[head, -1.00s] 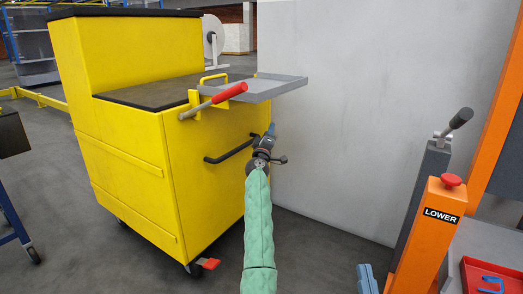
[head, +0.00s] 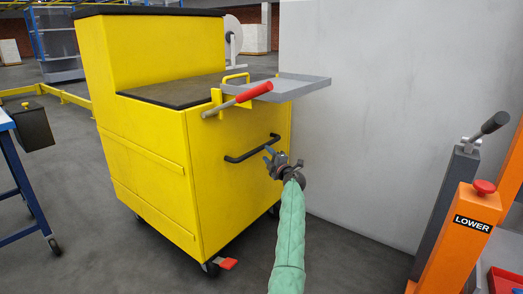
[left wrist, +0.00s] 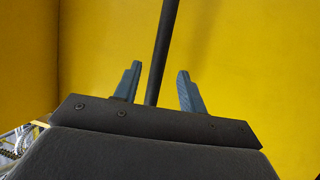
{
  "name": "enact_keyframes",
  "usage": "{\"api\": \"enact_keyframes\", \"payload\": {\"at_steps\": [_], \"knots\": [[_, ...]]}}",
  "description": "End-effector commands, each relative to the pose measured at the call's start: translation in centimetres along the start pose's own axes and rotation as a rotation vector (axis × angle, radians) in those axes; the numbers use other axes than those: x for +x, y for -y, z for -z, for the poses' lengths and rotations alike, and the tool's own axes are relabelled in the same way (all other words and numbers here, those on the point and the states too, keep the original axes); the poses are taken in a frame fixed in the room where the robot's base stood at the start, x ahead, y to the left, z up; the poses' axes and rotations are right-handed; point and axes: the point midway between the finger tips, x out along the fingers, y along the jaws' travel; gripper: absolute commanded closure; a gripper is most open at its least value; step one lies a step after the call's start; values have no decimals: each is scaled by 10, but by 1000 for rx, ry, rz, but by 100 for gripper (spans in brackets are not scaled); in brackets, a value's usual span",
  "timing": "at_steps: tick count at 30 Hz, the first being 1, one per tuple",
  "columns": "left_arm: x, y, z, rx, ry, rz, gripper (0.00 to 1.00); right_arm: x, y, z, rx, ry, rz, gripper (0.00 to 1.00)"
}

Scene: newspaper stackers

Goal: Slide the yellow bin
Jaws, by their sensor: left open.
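The yellow bin (head: 232,165) is a tall wheeled cart with a black top, standing upright on the floor. A black bar handle (head: 243,156) crosses its front panel. My left gripper (head: 270,155) is open at the right end of this handle. In the left wrist view, the dark handle bar (left wrist: 166,45) runs between the two blue fingers (left wrist: 158,90), with yellow panel behind. I cannot tell whether the fingers touch the bar. My right gripper is not in view.
A red-gripped lever (head: 253,92) and grey tray (head: 300,87) jut from the bin's upper front. A red pedal (head: 228,263) is near a caster. A pale wall (head: 370,120) stands right behind. An orange LOWER post (head: 468,235) is at right, a blue table (head: 22,180) at left.

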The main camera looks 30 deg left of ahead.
Motion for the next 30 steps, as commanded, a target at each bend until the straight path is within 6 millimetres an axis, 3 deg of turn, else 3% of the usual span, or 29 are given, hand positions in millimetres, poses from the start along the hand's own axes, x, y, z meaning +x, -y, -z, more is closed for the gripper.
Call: {"api": "enact_keyframes", "payload": {"at_steps": [6,12,24,30], "knots": [[34,1,0,-1,-1,-3,59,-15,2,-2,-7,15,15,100],[55,0,0,-2,0,-2,59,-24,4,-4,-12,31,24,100],[62,-1,0,-1,1,-1,59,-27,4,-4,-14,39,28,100],[62,-1,0,-1,1,-1,96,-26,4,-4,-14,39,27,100]]}}
